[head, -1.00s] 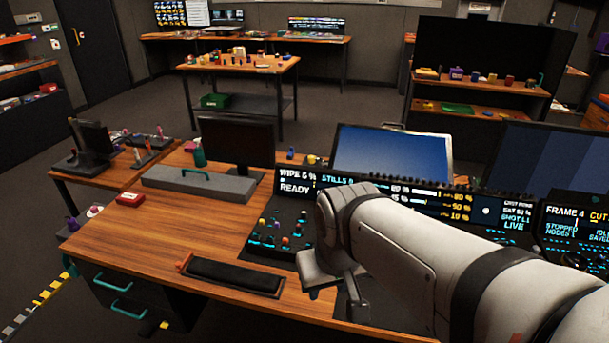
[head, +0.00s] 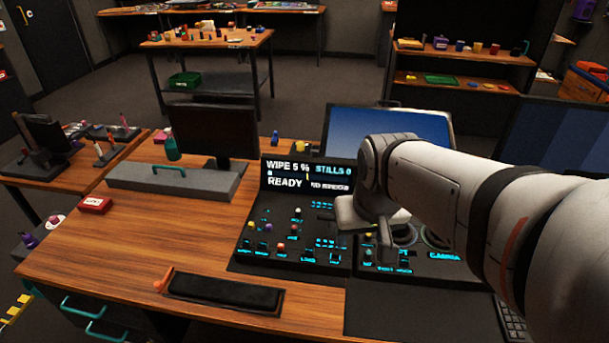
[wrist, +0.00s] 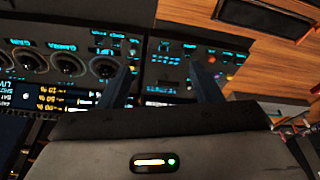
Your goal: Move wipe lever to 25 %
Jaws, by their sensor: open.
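The control panel (head: 285,240) is black with cyan labels and several small coloured knobs. Its display (head: 308,175) reads WIPE 5 % and READY. I cannot tell the wipe lever apart for certain among the small controls. My gripper (wrist: 165,85) is open, its two dark fingers reaching over the panel in the wrist view with nothing seen between them. In the head view it is over the right part of the panel, with its fingertips largely hidden. Round dials (wrist: 65,62) labelled LIFT and GAMMA lie left of the fingers in the wrist view.
A black wrist rest (head: 225,292) lies on the wooden desk (head: 140,240) before the panel. A grey box with a teal handle (head: 175,182), a dark monitor (head: 213,132) and a red box (head: 95,205) stand to the left. A blue screen (head: 390,125) rises behind the panel.

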